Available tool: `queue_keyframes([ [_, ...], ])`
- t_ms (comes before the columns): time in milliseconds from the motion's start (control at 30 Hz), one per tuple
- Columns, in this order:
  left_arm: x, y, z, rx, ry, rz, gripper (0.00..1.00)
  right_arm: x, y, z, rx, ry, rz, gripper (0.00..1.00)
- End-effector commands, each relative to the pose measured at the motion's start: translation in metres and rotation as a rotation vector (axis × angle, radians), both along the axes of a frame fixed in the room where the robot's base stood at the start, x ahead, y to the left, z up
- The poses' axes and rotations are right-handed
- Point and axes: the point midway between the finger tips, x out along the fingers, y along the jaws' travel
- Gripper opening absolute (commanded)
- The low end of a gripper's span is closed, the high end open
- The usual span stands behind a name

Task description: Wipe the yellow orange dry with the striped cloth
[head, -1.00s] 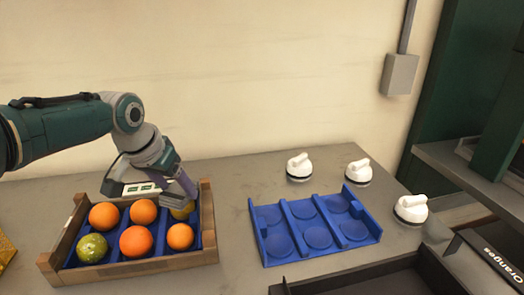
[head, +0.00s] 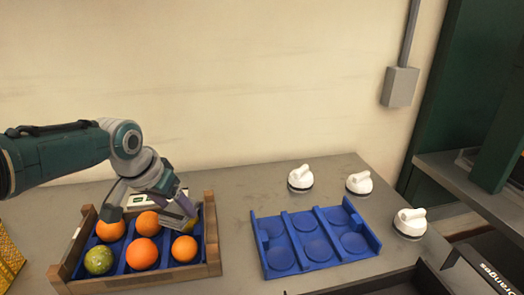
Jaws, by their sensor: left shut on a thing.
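The wooden crate (head: 212,237) with a blue insert stands on the left of the table and holds several fruits. The yellow orange (head: 193,223) sits in its back right pocket, mostly hidden behind my left gripper. My left gripper (head: 177,212) reaches down into the crate from the left, its tips at the yellow orange. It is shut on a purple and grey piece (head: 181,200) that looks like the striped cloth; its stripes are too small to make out. My right gripper is out of view.
Several orange fruits (head: 143,252) and a green one (head: 99,260) fill the other pockets. An empty blue tray (head: 290,234) lies to the right. White handled objects (head: 300,178) stand behind and beside it. A dark bin (head: 400,282) is at the front right.

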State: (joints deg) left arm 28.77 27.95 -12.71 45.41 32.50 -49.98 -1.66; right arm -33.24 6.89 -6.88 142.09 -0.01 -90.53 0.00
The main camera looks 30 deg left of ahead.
Motion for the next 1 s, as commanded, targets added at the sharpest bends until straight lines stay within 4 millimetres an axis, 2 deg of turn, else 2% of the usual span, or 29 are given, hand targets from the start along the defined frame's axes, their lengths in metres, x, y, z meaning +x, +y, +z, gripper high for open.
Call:
queue_keyframes([
  [33, 0.003, 0.001, -0.004, 0.0, -0.002, 0.0, 0.14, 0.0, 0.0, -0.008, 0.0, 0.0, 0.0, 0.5],
  [200, 0.012, 0.002, -0.004, 0.002, -0.002, -0.001, 0.14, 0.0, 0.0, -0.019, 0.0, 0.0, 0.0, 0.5],
  [467, 0.02, 0.004, -0.002, 0.001, 0.0, 0.0, 0.14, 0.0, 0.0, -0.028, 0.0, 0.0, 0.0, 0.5],
  [1000, -0.001, 0.0, 0.003, 0.0, 0.002, -0.001, 0.14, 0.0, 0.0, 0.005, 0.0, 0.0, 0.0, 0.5],
])
